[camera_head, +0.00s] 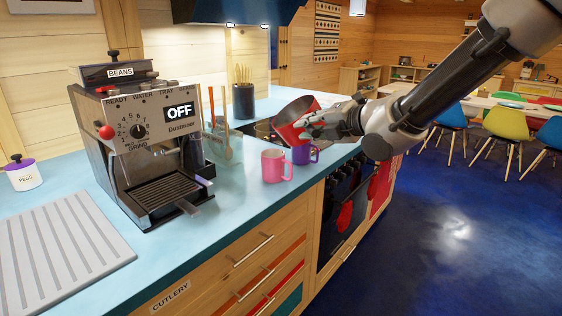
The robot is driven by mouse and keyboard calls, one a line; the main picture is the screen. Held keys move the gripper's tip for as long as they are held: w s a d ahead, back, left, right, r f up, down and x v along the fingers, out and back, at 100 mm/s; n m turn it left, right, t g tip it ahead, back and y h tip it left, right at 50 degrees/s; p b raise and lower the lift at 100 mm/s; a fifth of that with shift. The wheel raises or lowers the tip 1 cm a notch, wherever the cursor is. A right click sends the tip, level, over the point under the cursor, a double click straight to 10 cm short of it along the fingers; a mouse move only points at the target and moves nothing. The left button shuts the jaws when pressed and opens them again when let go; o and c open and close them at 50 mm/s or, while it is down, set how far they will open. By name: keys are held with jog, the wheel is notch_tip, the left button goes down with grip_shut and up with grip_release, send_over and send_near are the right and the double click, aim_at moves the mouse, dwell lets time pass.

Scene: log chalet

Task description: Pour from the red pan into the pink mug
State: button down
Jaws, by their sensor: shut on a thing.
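The red pan (297,112) is held up in the air above the counter, tilted with its rim toward the upper right. My gripper (322,127) is shut on it at its right side; the exact grip point is partly hidden by the fingers. The pink mug (271,167) stands upright on the blue counter near its front edge, handle to the right. It is below and to the left of the pan in the picture, apart from it. The inside of the mug and the pan's contents cannot be made out.
A purple mug (301,154) stands just behind the pink mug, under the pan. A coffee machine (150,140) is to the left, with wooden utensils (220,125) beside it. A grey ribbed board (60,250) lies at the front left. Free counter (235,195) lies left of the pink mug.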

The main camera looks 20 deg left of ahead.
jog(key=shift+r+m+y, duration=0.6)
jog(key=shift+r+y, duration=0.1)
jog(key=shift+r, duration=0.65)
jog(key=shift+r, duration=4.05)
notch_tip(320, 180, up, 2)
jog(key=m+y, duration=0.3)
jog(key=m, duration=0.1)
jog(key=shift+t, duration=0.3)
